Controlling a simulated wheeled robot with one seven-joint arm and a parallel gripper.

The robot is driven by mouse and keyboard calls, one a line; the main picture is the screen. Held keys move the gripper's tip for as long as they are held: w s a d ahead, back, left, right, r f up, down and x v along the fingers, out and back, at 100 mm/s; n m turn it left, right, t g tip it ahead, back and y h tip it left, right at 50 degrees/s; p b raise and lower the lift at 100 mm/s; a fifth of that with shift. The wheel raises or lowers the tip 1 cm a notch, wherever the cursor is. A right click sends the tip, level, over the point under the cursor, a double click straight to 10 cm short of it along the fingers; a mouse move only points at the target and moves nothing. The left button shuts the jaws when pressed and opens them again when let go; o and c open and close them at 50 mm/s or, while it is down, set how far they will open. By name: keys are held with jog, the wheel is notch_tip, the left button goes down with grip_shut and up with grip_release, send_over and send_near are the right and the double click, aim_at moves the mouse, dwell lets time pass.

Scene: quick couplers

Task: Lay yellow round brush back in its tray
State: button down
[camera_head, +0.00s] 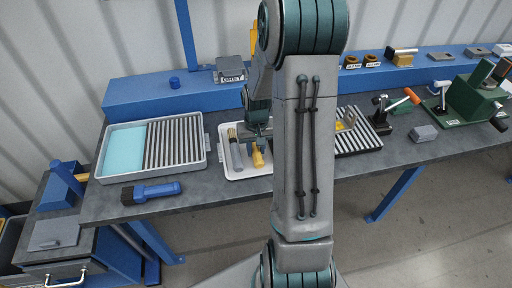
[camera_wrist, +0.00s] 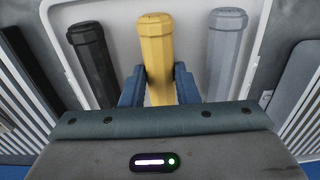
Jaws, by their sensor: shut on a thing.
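The yellow round brush (camera_wrist: 157,50) is between the blue fingers of my gripper (camera_wrist: 159,85) in the wrist view, with the fingers against both sides of its handle. In the head view the yellow brush (camera_head: 258,158) is over the white tray (camera_head: 234,174), partly hidden by my arm. In the wrist view a black brush (camera_wrist: 92,60) lies to its left and a grey brush (camera_wrist: 225,50) to its right, both in the white tray (camera_wrist: 190,12). I cannot tell whether the yellow brush touches the tray floor.
A grey tray (camera_head: 205,165) with a cyan pad and ribbed rack stands left. A blue-and-black tool (camera_head: 150,192) lies before it. A ribbed black rack (camera_head: 365,140) is right of my arm, with a green vise (camera_head: 470,97) farther right. A blue ledge (camera_head: 140,97) runs behind.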

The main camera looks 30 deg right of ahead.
jog(key=c, duration=1)
grip_release()
jog(key=shift+c, duration=0.2)
notch_tip(320, 180, up, 14)
jog(key=shift+b, duration=0.4)
jog(key=shift+f, duration=0.1)
jog(key=s+a+r+n+t, duration=0.1)
jog(key=s+a+r, duration=0.1)
jog(key=s+a, duration=0.4)
jog(key=s+a+r+n+t, duration=0.1)
jog(key=s+a+r+n, duration=0.1)
jog(key=s+a, duration=0.5)
jog(key=s+r, duration=0.1)
jog(key=s, duration=0.2)
jog(key=shift+s+t, duration=0.3)
jog(key=shift+t, duration=0.1)
